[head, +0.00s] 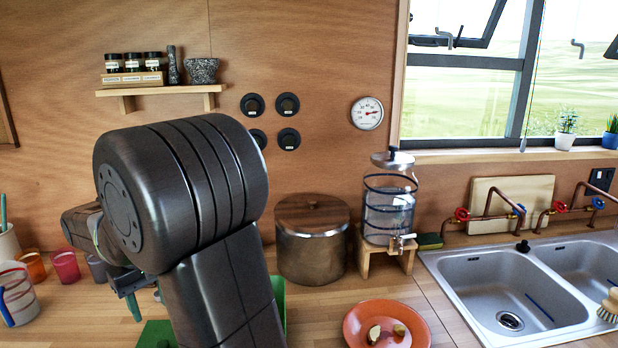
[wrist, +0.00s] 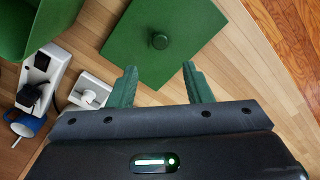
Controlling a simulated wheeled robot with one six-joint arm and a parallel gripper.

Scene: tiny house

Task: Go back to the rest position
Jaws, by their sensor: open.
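My gripper (wrist: 157,84) is open and empty in the wrist view, with its two green fingers spread apart. Beyond the fingertips lies a flat green lid (wrist: 185,25) with a round knob, on the wooden counter. In the head view my arm fills the centre left and hides much of the counter. One green finger of my gripper (head: 133,306) shows below the arm at the left. A piece of the green lid (head: 157,335) shows at the bottom edge.
A green container (wrist: 22,25) and a white power strip (wrist: 40,75) are left of the lid. A metal pot (head: 312,255), a glass dispenser (head: 388,205), an orange plate (head: 355,335) with food pieces and a sink (head: 500,290) stand rightward. Cups (head: 66,266) stand left.

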